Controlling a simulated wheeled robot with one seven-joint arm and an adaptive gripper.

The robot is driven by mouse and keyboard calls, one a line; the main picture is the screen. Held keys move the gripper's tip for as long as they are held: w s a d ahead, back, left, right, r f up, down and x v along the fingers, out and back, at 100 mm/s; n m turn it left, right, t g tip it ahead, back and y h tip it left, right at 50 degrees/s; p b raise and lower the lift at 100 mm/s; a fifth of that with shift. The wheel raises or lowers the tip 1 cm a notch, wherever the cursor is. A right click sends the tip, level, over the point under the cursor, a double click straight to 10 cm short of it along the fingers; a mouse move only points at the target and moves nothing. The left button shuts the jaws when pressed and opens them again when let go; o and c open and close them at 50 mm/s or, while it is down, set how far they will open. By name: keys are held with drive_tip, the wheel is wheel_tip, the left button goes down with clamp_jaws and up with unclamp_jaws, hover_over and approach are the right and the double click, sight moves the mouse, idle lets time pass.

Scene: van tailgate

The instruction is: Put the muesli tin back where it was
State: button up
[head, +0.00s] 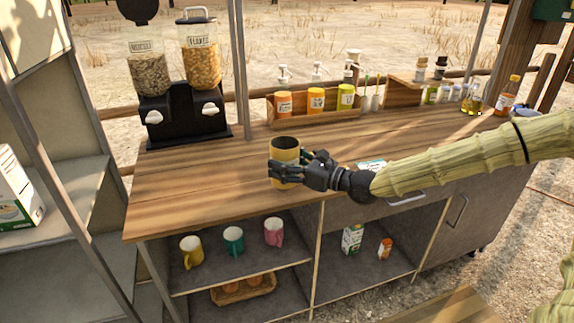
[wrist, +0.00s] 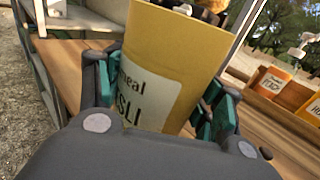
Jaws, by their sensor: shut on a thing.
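The muesli tin (head: 284,152) is a yellow cylinder with a dark open top and a pale label. In the head view it is upright at the middle of the wooden counter. My gripper (head: 296,172) is shut around its side from the right. In the wrist view the tin (wrist: 178,55) fills the middle, tilted in the picture, with its label partly readable. The gripper's fingers (wrist: 160,100) press on both sides of it. Whether the tin's base touches the counter I cannot tell.
A dispenser with two clear hoppers (head: 174,75) stands at the counter's back left. A wooden rack of pump bottles (head: 315,105) and several other bottles line the back. Several mugs (head: 233,240) sit on the shelf below. The counter (head: 190,180) left of the tin is bare.

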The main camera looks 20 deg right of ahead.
drive_tip(key=shift+w+d+f, duration=0.35)
drive_tip(key=shift+w+f, duration=0.3)
drive_tip(key=shift+w, duration=0.05)
drive_tip(key=shift+w+d+f, duration=0.35)
drive_tip(key=shift+w+f, duration=0.3)
drive_tip(key=shift+w, duration=0.1)
drive_tip(key=shift+w+d+f, duration=0.35)
drive_tip(key=shift+w+f, duration=0.3)
drive_tip(key=shift+w, duration=0.05)
drive_tip(key=shift+f, duration=0.2)
drive_tip(key=o, duration=1.2)
